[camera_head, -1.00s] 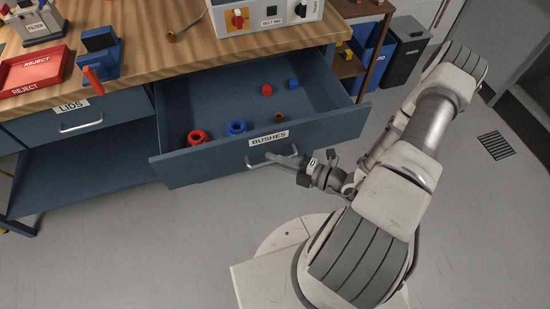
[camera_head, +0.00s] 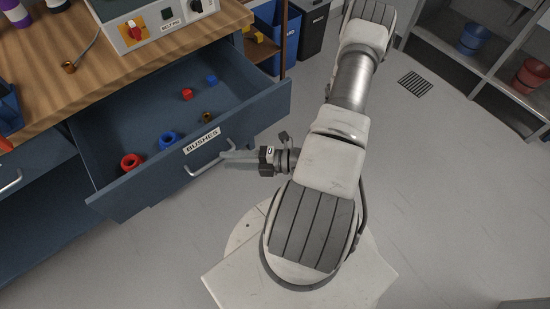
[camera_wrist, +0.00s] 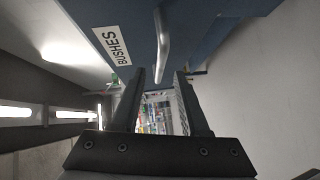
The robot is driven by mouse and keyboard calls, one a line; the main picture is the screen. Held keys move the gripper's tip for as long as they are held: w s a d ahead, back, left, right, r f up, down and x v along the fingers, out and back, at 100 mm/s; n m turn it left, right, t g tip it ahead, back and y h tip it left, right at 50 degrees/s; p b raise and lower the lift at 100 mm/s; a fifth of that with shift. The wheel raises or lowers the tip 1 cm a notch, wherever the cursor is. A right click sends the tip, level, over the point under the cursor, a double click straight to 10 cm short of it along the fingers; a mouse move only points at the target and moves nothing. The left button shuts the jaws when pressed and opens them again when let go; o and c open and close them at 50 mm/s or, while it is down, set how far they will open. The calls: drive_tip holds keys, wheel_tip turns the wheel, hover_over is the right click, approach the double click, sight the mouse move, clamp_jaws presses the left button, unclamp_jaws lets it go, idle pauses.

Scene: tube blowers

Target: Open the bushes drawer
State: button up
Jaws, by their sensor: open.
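The bushes drawer (camera_head: 235,123) is blue, labelled BUSHES, and stands pulled well out from the workbench. Red and blue rings and smaller red, blue and brass pieces lie inside it. Its pale bar handle (camera_head: 209,160) is on the front panel. My gripper (camera_head: 226,156) is right at the handle in the head view. In the wrist view, my gripper (camera_wrist: 170,80) has its two fingers spread apart, with the drawer handle (camera_wrist: 161,45) ahead of and between the tips. The label (camera_wrist: 112,46) shows at the left. The fingers do not clamp the handle.
A blue bin (camera_head: 283,40) and a dark bin (camera_head: 312,28) stand behind the drawer. A shelf unit (camera_head: 490,60) is at the right. The floor between is clear.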

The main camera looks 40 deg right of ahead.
drive_tip(key=v, duration=1.2)
drive_tip(key=shift+s+d, duration=0.2)
drive_tip(key=shift+s, duration=0.05)
drive_tip(key=shift+r, duration=0.1)
drive_tip(key=a+r+m+g+h+p, duration=0.1)
drive_tip(key=a+r+m+h, duration=0.3)
drive_tip(key=r+m, duration=0.4)
drive_tip(key=a+r+m+g+h+p, duration=0.2)
drive_tip(key=r+m, duration=0.7)
drive_tip(key=r, duration=0.9)
drive_tip(key=w+a+r+m+g+h+p, duration=0.1)
drive_tip(key=a+r+m+h, duration=0.4)
drive_tip(key=r, duration=0.8)
drive_tip(key=a+m+g+p, duration=0.1)
drive_tip(key=m, duration=0.2)
drive_tip(key=shift+a+r+g+h, duration=0.3)
drive_tip(key=shift+g+h, duration=0.1)
